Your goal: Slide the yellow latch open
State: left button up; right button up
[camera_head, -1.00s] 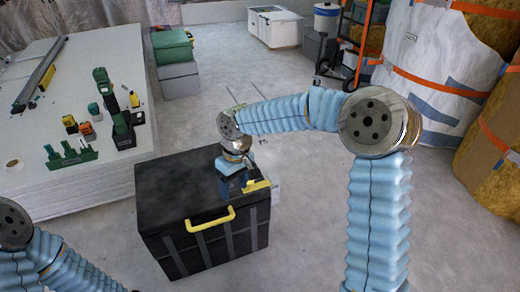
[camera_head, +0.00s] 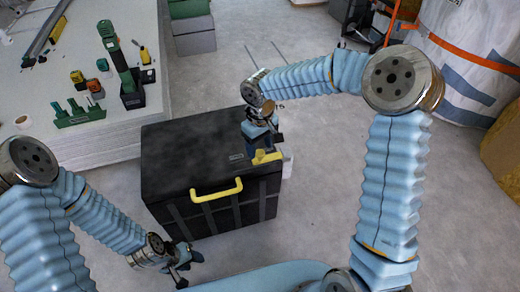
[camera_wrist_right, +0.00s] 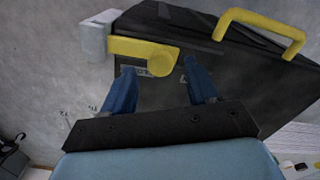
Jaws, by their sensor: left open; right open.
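The yellow latch (camera_head: 266,157) sits on the top right edge of the black chest (camera_head: 190,160). In the right wrist view it is a yellow bar with a round knob (camera_wrist_right: 158,62), running from a grey-white block (camera_wrist_right: 97,36). My right gripper (camera_head: 270,143) is over the chest lid beside the latch. In the right wrist view its blue fingers (camera_wrist_right: 160,80) are open, with the knob just beyond and between the tips. I cannot tell whether they touch. My left gripper (camera_head: 188,272) is low in front of the chest, open and empty.
A yellow handle (camera_head: 216,191) is on the chest's front. A pale worktable (camera_head: 80,140) with green and black tools stands at the left. Open concrete floor (camera_head: 320,200) lies right of the chest. Wrapped rolls (camera_head: 470,60) stand at the far right.

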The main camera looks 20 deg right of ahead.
jog(key=shift+f, duration=0.9)
grip_shut()
